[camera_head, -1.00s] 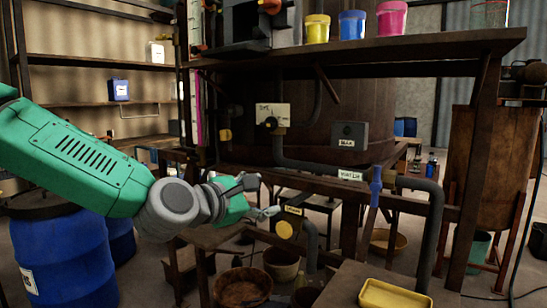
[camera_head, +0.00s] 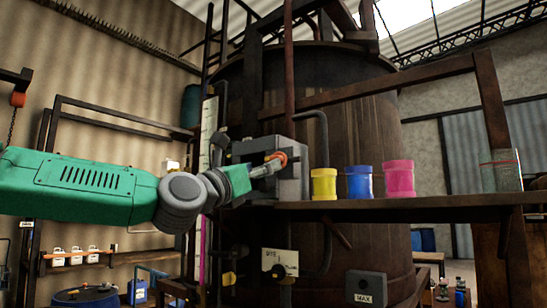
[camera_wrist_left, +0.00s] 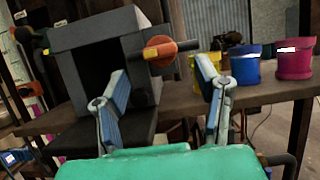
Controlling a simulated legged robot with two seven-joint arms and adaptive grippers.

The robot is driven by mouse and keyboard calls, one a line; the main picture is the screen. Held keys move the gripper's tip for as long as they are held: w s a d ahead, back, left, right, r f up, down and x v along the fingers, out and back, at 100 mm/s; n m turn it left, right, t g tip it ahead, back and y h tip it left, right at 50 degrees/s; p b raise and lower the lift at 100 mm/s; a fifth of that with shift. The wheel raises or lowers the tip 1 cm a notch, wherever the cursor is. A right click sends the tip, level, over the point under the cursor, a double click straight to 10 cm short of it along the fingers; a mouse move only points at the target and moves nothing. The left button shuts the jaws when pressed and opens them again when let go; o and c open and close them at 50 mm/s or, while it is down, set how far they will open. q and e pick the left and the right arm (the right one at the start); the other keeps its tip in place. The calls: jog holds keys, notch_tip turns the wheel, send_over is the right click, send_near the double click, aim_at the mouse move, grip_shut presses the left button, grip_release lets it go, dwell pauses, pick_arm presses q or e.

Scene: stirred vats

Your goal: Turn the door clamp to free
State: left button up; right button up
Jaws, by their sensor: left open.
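The door clamp appears to be the orange-red round knob with a bar across it (camera_wrist_left: 160,52), on the front of a grey box (camera_wrist_left: 98,32). It also shows in the head view (camera_head: 279,156), partly hidden by my gripper. The bar looks close to level in the left wrist view. My left gripper (camera_wrist_left: 163,72) is open and empty, its two fingers spread either side of the knob in that view; I cannot tell whether they touch it. In the head view my left gripper (camera_head: 266,169) is in front of the box. My right gripper is not in view.
Yellow (camera_head: 324,184), blue (camera_head: 360,183) and pink (camera_head: 399,179) pots stand on the wooden shelf (camera_head: 440,203) right of the box, with a clear jar (camera_head: 501,172) farther right. A large wooden vat (camera_head: 345,110) stands behind. A vertical pipe (camera_head: 289,75) rises above the box.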

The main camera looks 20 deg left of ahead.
pick_arm(q)
jog(key=p+x, duration=0.1)
jog(key=x, duration=0.4)
jog(key=shift+w+r, duration=0.15)
jog(key=c, duration=1.1)
